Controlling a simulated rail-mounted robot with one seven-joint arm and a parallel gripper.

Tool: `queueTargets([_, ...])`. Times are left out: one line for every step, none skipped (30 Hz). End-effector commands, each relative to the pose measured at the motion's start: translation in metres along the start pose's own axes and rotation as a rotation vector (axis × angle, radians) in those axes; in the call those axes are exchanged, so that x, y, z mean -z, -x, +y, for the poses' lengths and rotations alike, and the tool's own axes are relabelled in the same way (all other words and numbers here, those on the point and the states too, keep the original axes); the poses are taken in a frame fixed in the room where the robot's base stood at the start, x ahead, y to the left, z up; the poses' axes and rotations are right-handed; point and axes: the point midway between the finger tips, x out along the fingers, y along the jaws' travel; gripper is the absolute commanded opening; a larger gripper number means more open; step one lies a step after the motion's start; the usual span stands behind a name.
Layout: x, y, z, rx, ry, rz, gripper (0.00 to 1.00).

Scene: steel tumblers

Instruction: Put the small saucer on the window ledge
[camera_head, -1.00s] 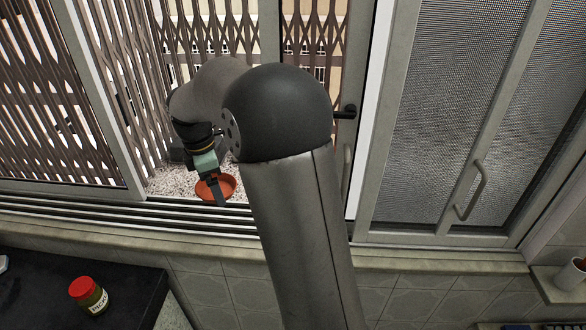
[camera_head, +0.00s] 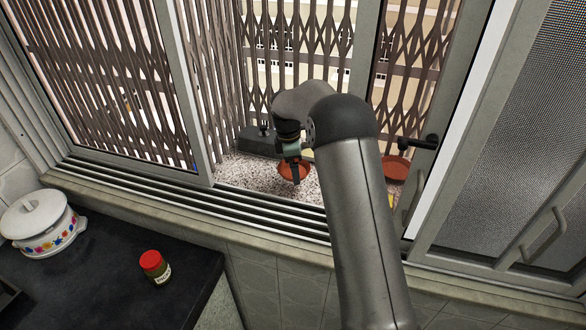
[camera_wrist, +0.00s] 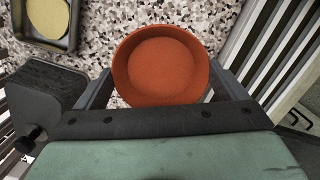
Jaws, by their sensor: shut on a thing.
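The small saucer (camera_head: 294,170) is a round terracotta dish. My gripper (camera_head: 295,175) is shut on it and holds it over the speckled window ledge (camera_head: 245,174), inside the open window. In the wrist view the saucer (camera_wrist: 160,66) sits level between the two fingers of my gripper (camera_wrist: 160,88), with the speckled ledge (camera_wrist: 110,30) behind it. I cannot tell whether the saucer touches the ledge. My arm hides part of the ledge to the right.
Another terracotta dish (camera_head: 397,167) stands on the ledge at the right. A dark grey box (camera_head: 258,140) stands at the back left. A tray with a yellow thing (camera_wrist: 47,20) shows in the wrist view. The window frame and folding grille bound the ledge. A red-lidded jar (camera_head: 155,266) and white pot (camera_head: 40,222) stand below.

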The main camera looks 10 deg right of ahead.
Motion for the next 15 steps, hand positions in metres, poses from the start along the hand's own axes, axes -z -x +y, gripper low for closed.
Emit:
queueTargets([0.001, -0.005, 0.005, 0.001, 0.000, -0.001, 0.67])
queueTargets([0.002, -0.007, 0.008, 0.001, 0.000, -0.001, 0.67])
queueTargets([0.002, -0.010, 0.010, 0.000, -0.001, 0.000, 0.67])
queueTargets([0.003, -0.012, 0.011, 0.000, -0.001, 0.000, 0.67])
queueTargets([0.003, -0.013, 0.012, 0.000, -0.001, 0.000, 0.67])
queueTargets([0.004, -0.015, 0.014, 0.000, -0.001, 0.000, 0.67])
queueTargets([0.004, -0.017, 0.015, 0.000, -0.001, 0.000, 0.67])
queueTargets([0.004, -0.018, 0.016, 0.000, -0.001, 0.000, 0.67])
queueTargets([0.005, -0.021, 0.019, 0.001, 0.000, -0.001, 0.67])
queueTargets([0.006, -0.025, 0.018, 0.002, 0.000, -0.001, 0.67])
queueTargets([0.006, -0.030, 0.018, 0.003, 0.000, -0.001, 0.67])
queueTargets([0.007, -0.036, 0.018, 0.003, 0.000, -0.001, 0.67])
queueTargets([0.008, -0.040, 0.018, 0.003, 0.001, -0.001, 0.67])
queueTargets([0.008, -0.044, 0.018, 0.002, 0.001, 0.000, 0.67])
queueTargets([0.009, -0.049, 0.018, 0.001, 0.001, 0.000, 0.67])
